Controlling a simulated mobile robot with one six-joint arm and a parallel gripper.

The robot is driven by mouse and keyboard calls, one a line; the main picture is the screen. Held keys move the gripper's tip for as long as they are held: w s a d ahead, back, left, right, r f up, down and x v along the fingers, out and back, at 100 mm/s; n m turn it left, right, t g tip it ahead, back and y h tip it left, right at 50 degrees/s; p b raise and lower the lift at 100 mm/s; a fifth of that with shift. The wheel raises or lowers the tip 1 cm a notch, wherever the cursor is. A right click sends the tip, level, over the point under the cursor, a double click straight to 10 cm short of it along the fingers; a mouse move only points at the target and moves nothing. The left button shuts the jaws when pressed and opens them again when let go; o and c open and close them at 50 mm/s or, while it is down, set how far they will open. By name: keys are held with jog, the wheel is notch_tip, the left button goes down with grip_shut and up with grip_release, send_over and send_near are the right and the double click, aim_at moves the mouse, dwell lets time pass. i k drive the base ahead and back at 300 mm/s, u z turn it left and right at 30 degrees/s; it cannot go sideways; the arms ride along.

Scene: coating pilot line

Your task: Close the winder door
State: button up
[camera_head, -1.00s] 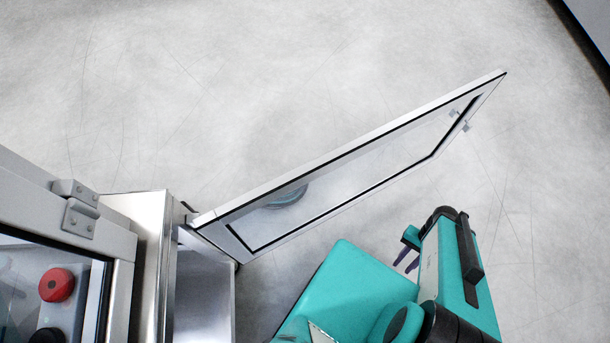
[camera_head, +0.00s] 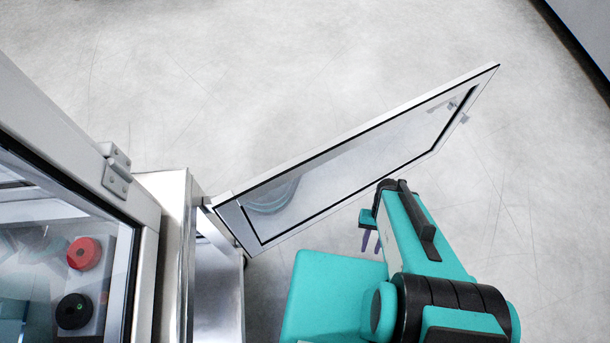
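The winder door (camera_head: 350,165), a pale frame around a clear pane, stands wide open. It is hinged at its left end by the steel cabinet (camera_head: 176,240) and its free end points to the upper right. A small handle (camera_head: 458,112) sits near that free end. My gripper (camera_head: 370,243), with two dark purple fingers, is in front of the door's near face, below its middle. The fingers appear slightly apart with nothing between them, and they look clear of the door. My teal arm hides part of the floor.
At left stands a framed, windowed enclosure (camera_head: 75,130) with a hinge (camera_head: 117,170). Behind its pane are a red button (camera_head: 84,253) and a black knob (camera_head: 74,311). The open cabinet compartment (camera_head: 215,290) lies beside the door's hinge. The floor beyond the door is clear.

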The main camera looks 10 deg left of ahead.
aim_at(325, 178)
jog(key=u, duration=0.8)
jog(key=k, duration=0.85)
jog(key=z, duration=0.3)
jog(key=i, duration=0.55)
jog(key=u, duration=0.05)
